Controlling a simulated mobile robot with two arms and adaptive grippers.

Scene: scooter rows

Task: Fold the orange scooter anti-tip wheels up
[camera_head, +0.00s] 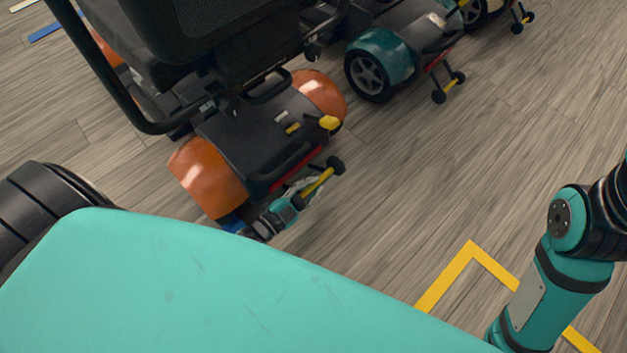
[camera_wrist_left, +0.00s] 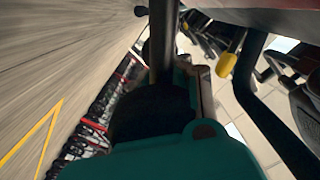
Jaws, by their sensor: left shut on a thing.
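The orange scooter (camera_head: 208,176) stands at the upper left in the head view, with its rear towards me. Its anti-tip wheels (camera_head: 336,165) stick out behind the red-edged rear body, with a yellow bar (camera_head: 319,184) between them. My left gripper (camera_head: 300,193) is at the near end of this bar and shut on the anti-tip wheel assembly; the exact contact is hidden. In the left wrist view, a dark bar (camera_wrist_left: 163,35) runs down to my left gripper's teal body (camera_wrist_left: 190,155). My right gripper is out of view.
A yellow-ended lever (camera_head: 329,122) stands at the scooter's rear right corner. A teal scooter (camera_head: 393,58) is parked beyond, with its own anti-tip wheels (camera_head: 448,88) low to the floor. Open wooden floor lies to the right, with a yellow marking (camera_head: 447,282).

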